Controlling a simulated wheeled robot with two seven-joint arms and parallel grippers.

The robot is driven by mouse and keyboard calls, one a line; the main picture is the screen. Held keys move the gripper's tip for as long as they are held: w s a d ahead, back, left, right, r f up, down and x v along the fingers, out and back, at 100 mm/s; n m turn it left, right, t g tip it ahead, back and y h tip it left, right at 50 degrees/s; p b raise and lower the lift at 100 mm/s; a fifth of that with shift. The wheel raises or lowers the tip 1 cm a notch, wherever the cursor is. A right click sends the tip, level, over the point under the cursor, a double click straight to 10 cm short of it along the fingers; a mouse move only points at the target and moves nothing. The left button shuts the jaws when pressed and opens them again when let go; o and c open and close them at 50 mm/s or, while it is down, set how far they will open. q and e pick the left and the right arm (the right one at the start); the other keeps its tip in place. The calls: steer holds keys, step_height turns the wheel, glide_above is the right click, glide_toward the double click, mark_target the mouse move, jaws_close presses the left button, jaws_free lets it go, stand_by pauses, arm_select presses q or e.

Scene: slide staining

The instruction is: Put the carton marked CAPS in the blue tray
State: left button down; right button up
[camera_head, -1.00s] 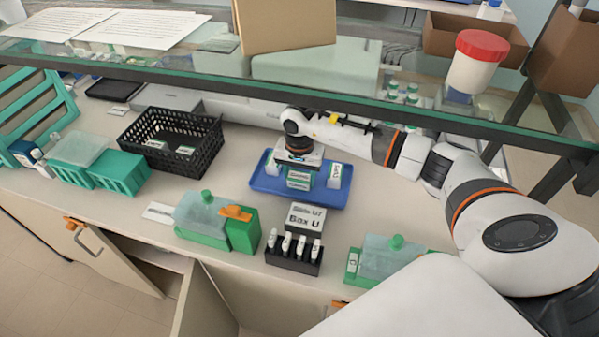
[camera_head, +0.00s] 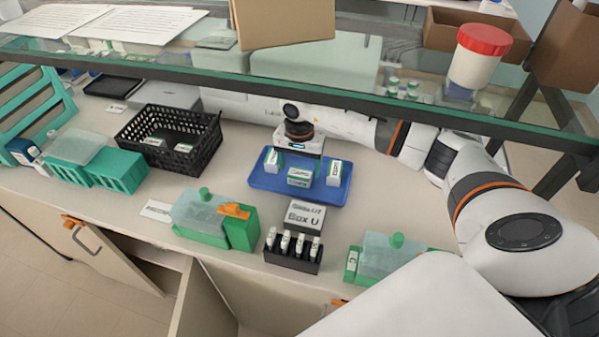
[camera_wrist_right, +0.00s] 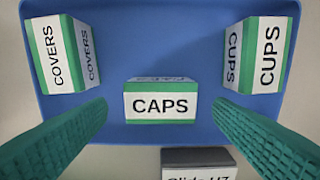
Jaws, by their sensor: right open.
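The carton marked CAPS (camera_head: 299,177), white with green bands, sits in the blue tray (camera_head: 318,200), near its front edge and between two other cartons. It also shows in the right wrist view (camera_wrist_right: 160,104), label facing the camera, with the blue tray floor (camera_wrist_right: 160,35) behind it. My right gripper (camera_wrist_right: 160,112) is open. Its two green ribbed fingers are spread on either side of the CAPS carton, with a gap on each side. In the head view my right gripper's body (camera_head: 299,141) is above the back of the tray; its fingertips are hard to make out there. My left gripper is not in view.
The COVERS carton (camera_wrist_right: 62,52) and CUPS carton (camera_wrist_right: 256,54) stand left and right in the tray. A grey box (camera_head: 304,214) and a black vial rack (camera_head: 293,252) are in front. A black basket (camera_head: 170,138) is left. A glass shelf (camera_head: 330,88) crosses above.

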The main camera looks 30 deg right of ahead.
mark_target(299, 173)
step_height(299, 173, up, 9)
steer(key=b, duration=0.1)
stand_by(0.6)
